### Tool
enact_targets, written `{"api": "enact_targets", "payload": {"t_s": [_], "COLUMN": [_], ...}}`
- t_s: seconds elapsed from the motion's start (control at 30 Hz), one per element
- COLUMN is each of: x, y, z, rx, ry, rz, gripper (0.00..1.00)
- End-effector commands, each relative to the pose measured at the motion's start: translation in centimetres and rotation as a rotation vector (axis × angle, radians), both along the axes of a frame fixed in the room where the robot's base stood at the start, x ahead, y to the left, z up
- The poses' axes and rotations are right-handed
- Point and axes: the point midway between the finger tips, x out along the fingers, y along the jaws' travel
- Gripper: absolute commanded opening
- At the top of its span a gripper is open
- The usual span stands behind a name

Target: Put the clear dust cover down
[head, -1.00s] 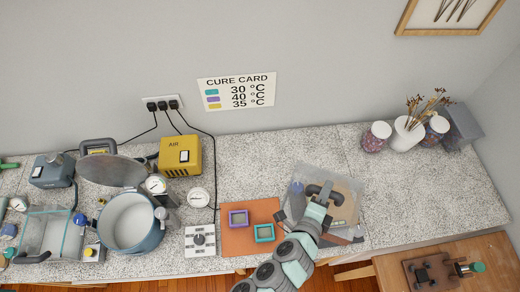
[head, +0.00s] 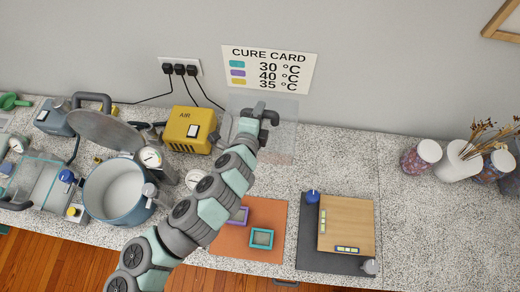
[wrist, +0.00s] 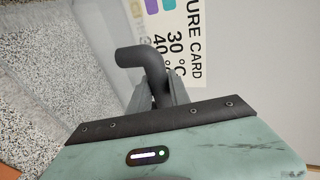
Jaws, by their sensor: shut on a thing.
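The clear dust cover (head: 284,135) is a see-through box with a dark handle. It hangs from my gripper (head: 262,118) near the wall, under the cure card and right of the yellow AIR box. My gripper is shut on the bent dark handle (wrist: 147,62), which shows between its fingers in the wrist view. The cover's clear panels (wrist: 98,45) show around it there. I cannot tell whether its lower edge touches the counter.
A dark mat (head: 310,262) with a wooden board (head: 347,222) lies uncovered at front right. An orange mat (head: 272,212) holds purple and teal moulds. The yellow AIR box (head: 188,130) and blue pot (head: 118,205) stand left. Speckled counter (head: 350,160) is clear between cover and jars (head: 422,155).

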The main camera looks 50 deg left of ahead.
Motion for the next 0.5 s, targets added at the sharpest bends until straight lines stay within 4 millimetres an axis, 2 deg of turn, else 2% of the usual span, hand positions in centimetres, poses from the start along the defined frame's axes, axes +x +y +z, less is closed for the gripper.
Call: {"api": "enact_targets", "payload": {"t_s": [0.03,0.2,0.5], "x": [0.0,0.0,0.0], "y": [-0.1,-0.2,-0.2], "z": [-1.6,-6.2,-13.0], "rx": [-0.002,-0.002,-0.004], "ry": [0.006,0.008,0.002], "rz": [-0.002,-0.002,-0.003], "gripper": [0.00,0.00,0.00]}}
